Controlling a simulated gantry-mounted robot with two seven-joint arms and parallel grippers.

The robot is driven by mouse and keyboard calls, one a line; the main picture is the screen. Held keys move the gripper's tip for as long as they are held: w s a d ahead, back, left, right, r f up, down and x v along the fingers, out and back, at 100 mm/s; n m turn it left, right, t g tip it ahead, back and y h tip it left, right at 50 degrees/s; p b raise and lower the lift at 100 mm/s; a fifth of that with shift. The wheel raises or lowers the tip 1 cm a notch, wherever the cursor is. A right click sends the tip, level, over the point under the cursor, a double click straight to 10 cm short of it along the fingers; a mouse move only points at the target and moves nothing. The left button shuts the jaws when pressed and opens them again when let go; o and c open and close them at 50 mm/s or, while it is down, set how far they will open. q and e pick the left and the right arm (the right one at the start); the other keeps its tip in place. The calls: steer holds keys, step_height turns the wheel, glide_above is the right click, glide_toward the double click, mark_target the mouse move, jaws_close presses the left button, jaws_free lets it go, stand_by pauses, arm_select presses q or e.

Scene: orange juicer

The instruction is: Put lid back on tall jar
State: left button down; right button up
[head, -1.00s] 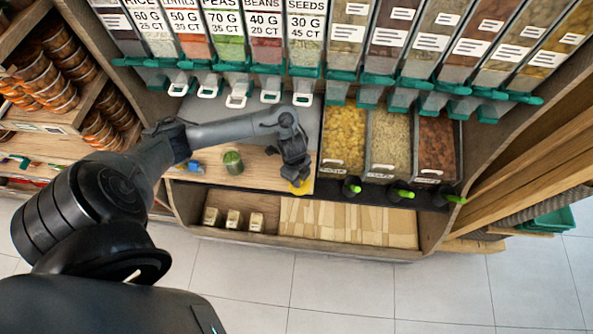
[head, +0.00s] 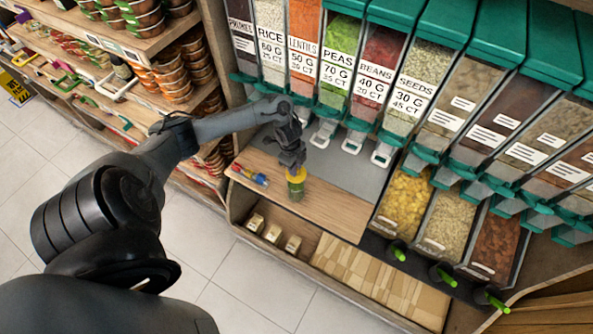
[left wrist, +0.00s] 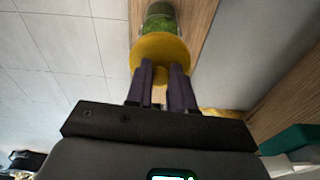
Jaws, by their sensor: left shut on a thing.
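The tall jar (head: 296,192), clear with green contents, stands on the wooden counter. It also shows at the top of the left wrist view (left wrist: 160,20). The round yellow lid (head: 297,174) is at the jar's mouth, directly under my left gripper (head: 294,163). In the left wrist view the fingers (left wrist: 161,75) are shut on the lid (left wrist: 160,50), which lies between them and the jar. I cannot tell whether the lid is seated on the rim or just above it. My right gripper is not in view.
A small blue, red and yellow object (head: 250,175) lies on the counter (head: 328,213) left of the jar. Dispensers with green parts (head: 350,60) rise behind. Bins of dry food (head: 404,200) stand to the right. The counter right of the jar is clear.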

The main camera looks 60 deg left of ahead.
arm_select(q)
steer(key=shift+f+b, duration=2.3)
steer(key=shift+b, duration=0.1)
steer(key=shift+f+b, duration=0.45)
steer(key=shift+f, duration=0.4)
steer(key=shift+p, duration=0.3)
steer(key=shift+f+p, duration=0.15)
steer(key=shift+p, duration=0.2)
stand_by(0.4)
stand_by(0.4)
stand_by(0.4)
steer(key=c, duration=0.9)
jaws_free()
